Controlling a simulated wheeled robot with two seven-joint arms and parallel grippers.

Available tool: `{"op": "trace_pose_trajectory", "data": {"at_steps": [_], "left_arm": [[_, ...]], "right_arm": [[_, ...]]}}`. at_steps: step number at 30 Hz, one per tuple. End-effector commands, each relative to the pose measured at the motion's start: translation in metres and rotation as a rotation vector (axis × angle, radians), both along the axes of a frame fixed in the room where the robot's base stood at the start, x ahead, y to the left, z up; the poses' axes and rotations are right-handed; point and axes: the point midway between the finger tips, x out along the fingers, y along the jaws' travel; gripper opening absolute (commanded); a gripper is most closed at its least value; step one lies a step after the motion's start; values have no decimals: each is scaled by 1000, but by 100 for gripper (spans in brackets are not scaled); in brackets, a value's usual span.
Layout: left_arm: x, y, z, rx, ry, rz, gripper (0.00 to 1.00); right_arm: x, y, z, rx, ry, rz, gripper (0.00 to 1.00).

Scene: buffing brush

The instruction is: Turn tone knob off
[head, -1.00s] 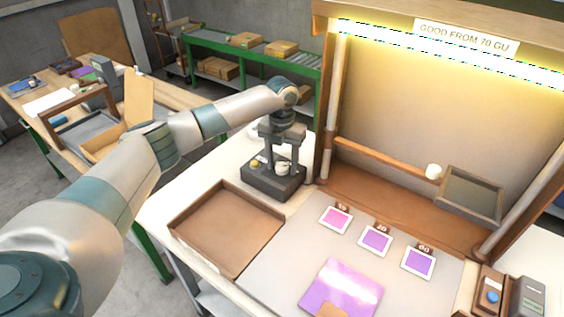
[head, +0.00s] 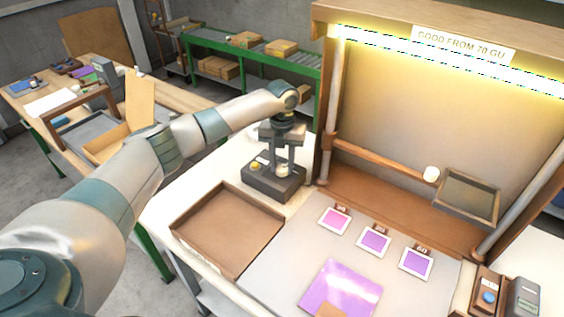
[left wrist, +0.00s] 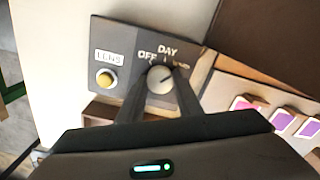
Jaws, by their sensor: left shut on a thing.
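In the head view the knob (head: 283,170) stands on the box (head: 259,184) beside the booth. My left gripper (head: 282,165) reaches down over the box and is shut on the knob, one finger on each side. My left gripper (left wrist: 160,92) also shows in the left wrist view. My right gripper is not in view.
A yellow button (left wrist: 105,79) sits left of the knob, below a small label. An empty brown tray (head: 228,228) lies in front of the box. The booth's wooden post (head: 326,130) rises close on the right. Purple sample cards (head: 374,240) lie on the grey mat.

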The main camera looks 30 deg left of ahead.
Motion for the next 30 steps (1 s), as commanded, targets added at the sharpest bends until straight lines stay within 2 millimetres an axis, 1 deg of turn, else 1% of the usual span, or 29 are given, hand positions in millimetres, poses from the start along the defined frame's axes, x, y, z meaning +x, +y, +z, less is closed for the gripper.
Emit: {"op": "trace_pose_trajectory", "data": {"at_steps": [1, 9, 30], "left_arm": [[0, 0, 4, 0, 0, 33, 10], [0, 0, 5, -2, -1, 267, 10], [1, 0, 4, 0, -1, 933, 10]], "right_arm": [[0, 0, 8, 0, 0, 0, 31], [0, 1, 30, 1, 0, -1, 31], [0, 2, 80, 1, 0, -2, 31]]}}
